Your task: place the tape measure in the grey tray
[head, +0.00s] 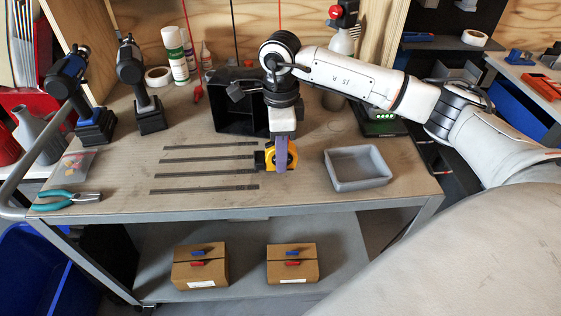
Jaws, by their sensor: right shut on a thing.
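The tape measure (270,160) is yellow and black and sits at the front middle of the workbench. My right gripper (281,158) reaches down over it and is shut on it. A purple-blue finger covers part of the tape measure. I cannot tell whether the tape measure touches the bench top. The grey tray (359,183) is empty and stands to the right of the gripper, a short gap away. My left gripper is not in view.
Several dark flat strips (205,188) lie left of the gripper. A black bin (236,112) stands behind it. Two drills (143,90), pliers (66,199) and spray cans (177,55) are at the left. Two cardboard boxes (292,264) sit on the lower shelf.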

